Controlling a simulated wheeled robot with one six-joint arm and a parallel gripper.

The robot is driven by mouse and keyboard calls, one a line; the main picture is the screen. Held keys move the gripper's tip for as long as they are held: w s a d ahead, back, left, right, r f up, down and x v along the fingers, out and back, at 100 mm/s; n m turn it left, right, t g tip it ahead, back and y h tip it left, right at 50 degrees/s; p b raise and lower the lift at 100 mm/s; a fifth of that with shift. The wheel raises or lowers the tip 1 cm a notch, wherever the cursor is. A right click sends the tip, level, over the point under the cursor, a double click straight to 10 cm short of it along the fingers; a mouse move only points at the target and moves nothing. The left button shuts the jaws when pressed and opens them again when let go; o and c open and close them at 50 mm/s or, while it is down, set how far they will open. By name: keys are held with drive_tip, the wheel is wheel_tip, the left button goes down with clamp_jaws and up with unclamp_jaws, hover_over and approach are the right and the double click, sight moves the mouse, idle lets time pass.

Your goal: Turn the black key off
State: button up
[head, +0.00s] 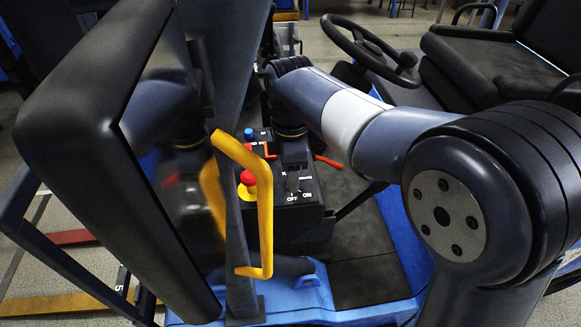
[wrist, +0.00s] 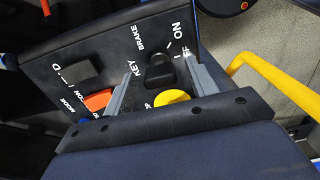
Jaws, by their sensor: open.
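The black key (wrist: 160,75) sits on the dark control panel (wrist: 98,42), beside the white KEY lettering and near the ON and OFF marks, in the wrist view. Whether it points to ON or OFF I cannot tell. My gripper (wrist: 158,68) is open, with one grey finger on each side of the key in the picture; contact is not clear. In the head view my gripper (head: 293,183) points down at the front of the panel (head: 262,213), just above the OFF and ON lettering. There the key is mostly hidden by the gripper.
A red button (head: 248,177) on a yellow base stands left of my gripper. A blue button (head: 249,133) and a red lever (head: 328,161) are farther back. A yellow grab bar (head: 265,220) and a dark upright screen (head: 85,150) stand at the left. A steering wheel (head: 365,45) is behind.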

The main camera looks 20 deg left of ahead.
drive_tip(key=shift+r, duration=0.1)
wheel_tip(320, 180, up, 11)
drive_tip(key=b, duration=0.1)
idle(0.4)
drive_tip(key=shift+f, duration=0.3)
wheel_tip(320, 180, down, 11)
drive_tip(key=shift+r+p, duration=0.15)
drive_tip(key=shift+p, duration=0.3)
drive_tip(key=shift+r, duration=0.1)
